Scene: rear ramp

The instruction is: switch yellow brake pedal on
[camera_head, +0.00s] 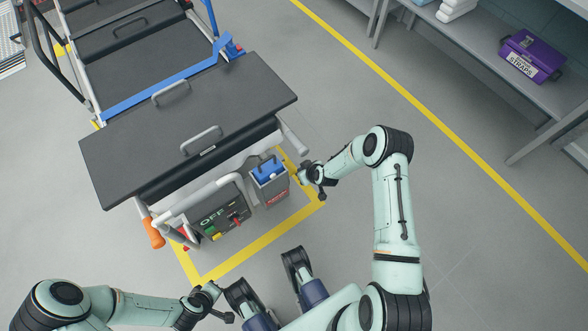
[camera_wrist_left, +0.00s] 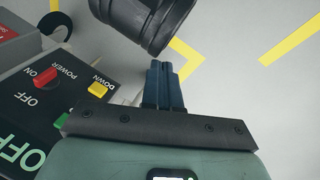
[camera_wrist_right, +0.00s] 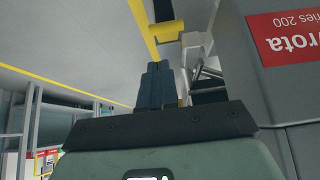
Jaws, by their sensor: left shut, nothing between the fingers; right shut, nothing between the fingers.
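A yellow bar on a grey bracket, which looks like the brake pedal (camera_wrist_right: 166,32), shows at the top of the right wrist view, just beyond my right fingertips. I cannot make it out clearly in the head view. My right gripper (camera_head: 306,172) is shut and empty beside the battery box, low at the cart's right end; its fingers (camera_wrist_right: 155,82) show in the right wrist view. I cannot tell whether they touch the bar. My left gripper (camera_head: 212,290) is shut and empty in front of the cart; its fingers (camera_wrist_left: 163,85) point away from the control panel.
The control panel (camera_head: 222,217) has a red power switch (camera_wrist_left: 47,76) and a yellow DOWN button (camera_wrist_left: 97,89). A grey battery box (camera_head: 270,190) stands beside it. Shelving (camera_head: 545,95) with a purple box (camera_head: 532,57) is at upper right. Floor between is clear.

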